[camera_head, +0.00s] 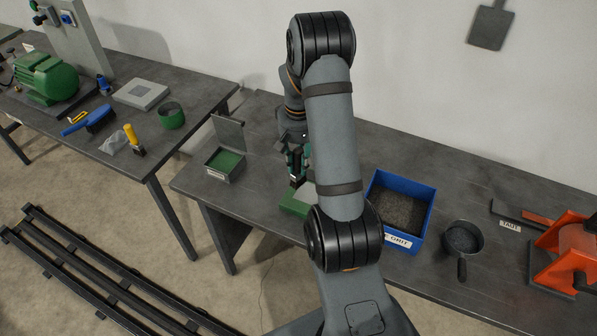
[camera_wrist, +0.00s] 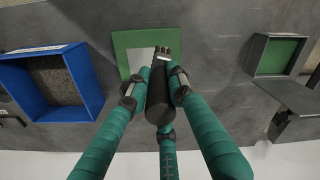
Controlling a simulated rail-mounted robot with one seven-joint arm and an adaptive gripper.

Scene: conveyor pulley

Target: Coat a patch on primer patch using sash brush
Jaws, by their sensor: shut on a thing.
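My gripper (camera_head: 297,158) is above the middle table, partly hidden by my own arm. In the wrist view my gripper's (camera_wrist: 157,94) green fingers are closed around the dark round handle of what looks like the sash brush (camera_wrist: 160,99). Its head reaches over a green plate (camera_wrist: 122,42), which also shows in the head view (camera_head: 291,206). A pale grey patch (camera_wrist: 138,58) lies inside the plate's green border, the likely primer patch. The brush head overlaps the pale area's right side; I cannot tell whether it touches. Part of the patch is hidden behind brush and fingers.
A lidded metal box (camera_head: 212,169) with green inside stands open at the left. A blue grit bin (camera_head: 430,200) stands right of the plate, then a dark pan (camera_head: 462,238) and an orange machine (camera_head: 567,245). The left table (camera_head: 196,88) holds several tools and a green motor.

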